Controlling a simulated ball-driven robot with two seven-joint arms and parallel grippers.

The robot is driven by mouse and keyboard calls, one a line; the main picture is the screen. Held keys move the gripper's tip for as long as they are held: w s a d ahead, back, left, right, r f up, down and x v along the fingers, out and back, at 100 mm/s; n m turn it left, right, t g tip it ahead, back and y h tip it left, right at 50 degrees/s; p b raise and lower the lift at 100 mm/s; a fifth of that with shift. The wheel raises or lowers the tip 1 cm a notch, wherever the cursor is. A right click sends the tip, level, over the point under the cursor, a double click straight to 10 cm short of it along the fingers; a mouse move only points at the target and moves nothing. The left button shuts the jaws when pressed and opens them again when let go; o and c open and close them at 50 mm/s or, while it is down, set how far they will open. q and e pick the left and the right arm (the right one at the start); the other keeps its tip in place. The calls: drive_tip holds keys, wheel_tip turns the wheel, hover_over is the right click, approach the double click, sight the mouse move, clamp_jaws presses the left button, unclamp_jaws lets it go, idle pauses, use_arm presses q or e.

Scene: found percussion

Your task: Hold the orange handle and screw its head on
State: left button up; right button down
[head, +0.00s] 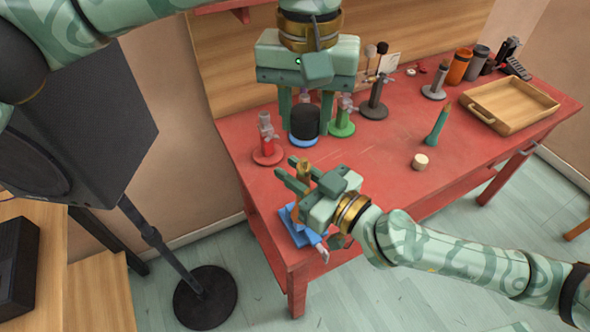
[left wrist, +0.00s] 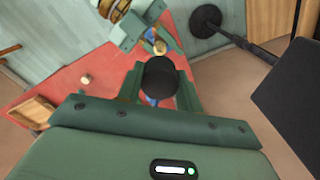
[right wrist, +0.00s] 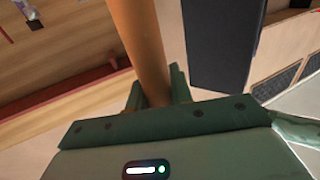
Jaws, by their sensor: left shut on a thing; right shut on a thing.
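The orange handle (right wrist: 145,45) stands between the fingers of my right gripper (right wrist: 158,92), which is shut on it. In the head view my right gripper (head: 287,172) is at the near left of the table, with the handle's brass-coloured end (head: 303,167) showing between its fingers. My left gripper (head: 305,112) is shut on a black cylindrical head (head: 304,121), farther back and higher. The head also fills the jaws in the left wrist view (left wrist: 160,77), with the brass end (left wrist: 160,47) beyond it. Head and handle are apart.
A blue clamp-like fixture (head: 287,216) sits under my right gripper at the table edge. Stands with red (head: 268,156), green (head: 342,129) and grey (head: 373,110) bases are close to my left gripper. A wooden tray (head: 530,118) lies far right. The table's middle is mostly clear.

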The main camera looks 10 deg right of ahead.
sight(304, 160)
use_arm(q)
drive_tip(key=shift+f, duration=0.1)
drive_tip(key=shift+f, duration=1.9)
drive_tip(key=shift+s, duration=0.1)
drive_tip(key=shift+f, duration=0.9)
drive_tip(key=shift+f, duration=0.55)
